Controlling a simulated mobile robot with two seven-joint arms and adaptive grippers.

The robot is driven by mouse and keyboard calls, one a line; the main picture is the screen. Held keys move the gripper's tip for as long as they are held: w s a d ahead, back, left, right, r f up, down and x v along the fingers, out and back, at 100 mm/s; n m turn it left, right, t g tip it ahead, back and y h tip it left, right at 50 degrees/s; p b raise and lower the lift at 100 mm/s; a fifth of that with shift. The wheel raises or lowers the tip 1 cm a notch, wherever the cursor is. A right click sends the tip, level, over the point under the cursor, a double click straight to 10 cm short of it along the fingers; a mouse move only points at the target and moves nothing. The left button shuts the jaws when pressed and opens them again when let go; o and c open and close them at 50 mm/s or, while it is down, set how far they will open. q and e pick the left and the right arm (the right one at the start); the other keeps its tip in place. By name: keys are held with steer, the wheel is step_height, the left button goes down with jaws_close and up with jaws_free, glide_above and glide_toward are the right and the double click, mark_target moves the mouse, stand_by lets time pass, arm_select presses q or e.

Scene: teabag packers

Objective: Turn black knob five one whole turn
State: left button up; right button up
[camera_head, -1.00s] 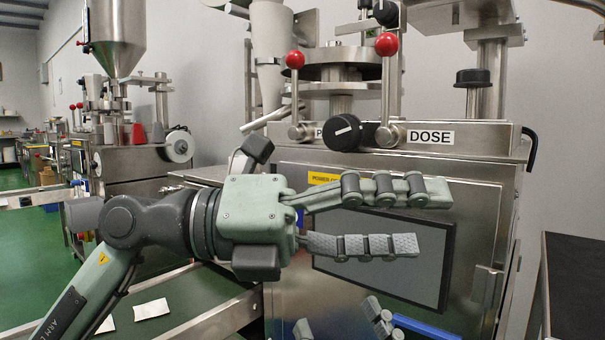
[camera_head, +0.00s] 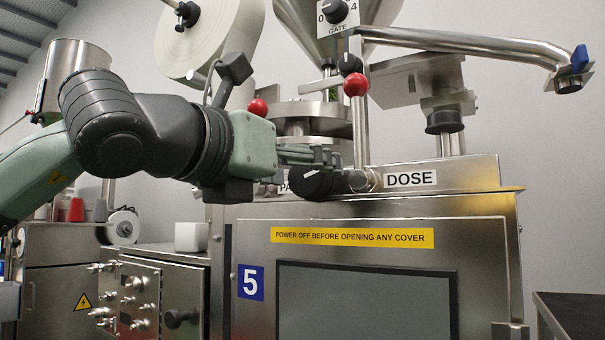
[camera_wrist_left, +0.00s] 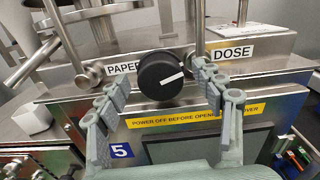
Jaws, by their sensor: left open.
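The black knob (camera_head: 318,184) with a white pointer line sits on the front of the steel machine marked with a blue 5 plate (camera_head: 250,282). It is left of the DOSE label (camera_head: 410,179). In the left wrist view the knob (camera_wrist_left: 160,76) is central, its pointer line toward the right and slightly up. My left gripper (camera_head: 312,156) is open, its fingers at the knob's upper edge in the head view. In the left wrist view its fingers (camera_wrist_left: 158,82) stand on either side of the knob, with gaps visible; contact is not seen. My right gripper is not in view.
A red-balled lever (camera_head: 356,86) rises just right of the knob, and another red ball (camera_head: 259,107) is left of it. A GATE knob (camera_head: 335,11) is higher up. Below are a yellow warning strip (camera_head: 352,238) and a dark-framed screen (camera_head: 365,300).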

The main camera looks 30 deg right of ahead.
arm_select(q)
steer(key=shift+w+d, duration=0.35)
steer(key=shift+d, duration=0.3)
steer(key=c, duration=1.1)
steer(key=shift+c, duration=0.3)
steer(key=shift+f, duration=0.1)
